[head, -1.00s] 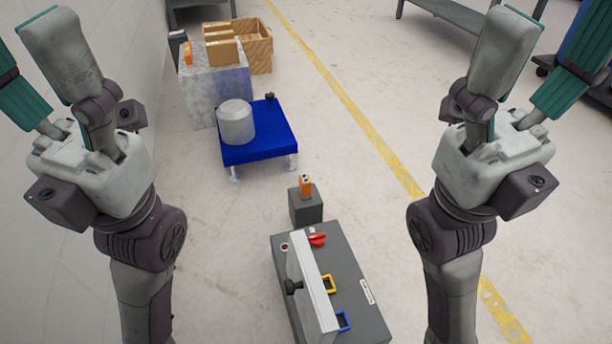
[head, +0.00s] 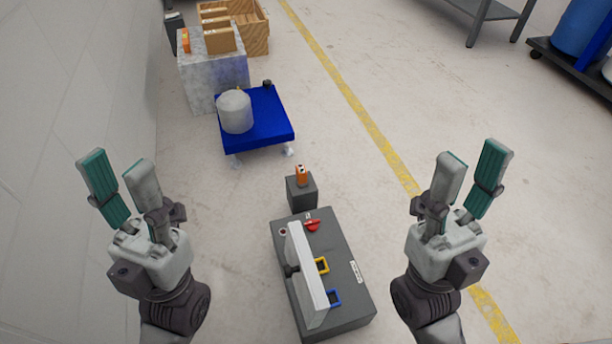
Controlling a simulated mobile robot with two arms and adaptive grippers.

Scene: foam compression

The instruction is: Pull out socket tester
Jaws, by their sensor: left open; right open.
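A small orange device (head: 302,176) with a dark top stands upright on a dark grey block (head: 302,195) in the middle of the head view. It may be the socket tester; its details are too small to tell. How it sits in the block is not clear. My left gripper (head: 120,183) is open and empty at the left, its fingers pointing up in the picture. My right gripper (head: 470,180) is open and empty at the right. Both are well apart from the orange device.
A grey case (head: 345,285) with a raised white panel (head: 305,270), a red part (head: 312,225), and yellow and blue handles is in front. A blue platform (head: 262,135) bears a grey cylinder (head: 235,110). Behind are a marbled block (head: 213,85) and wooden crate (head: 255,38). Open floor lies right.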

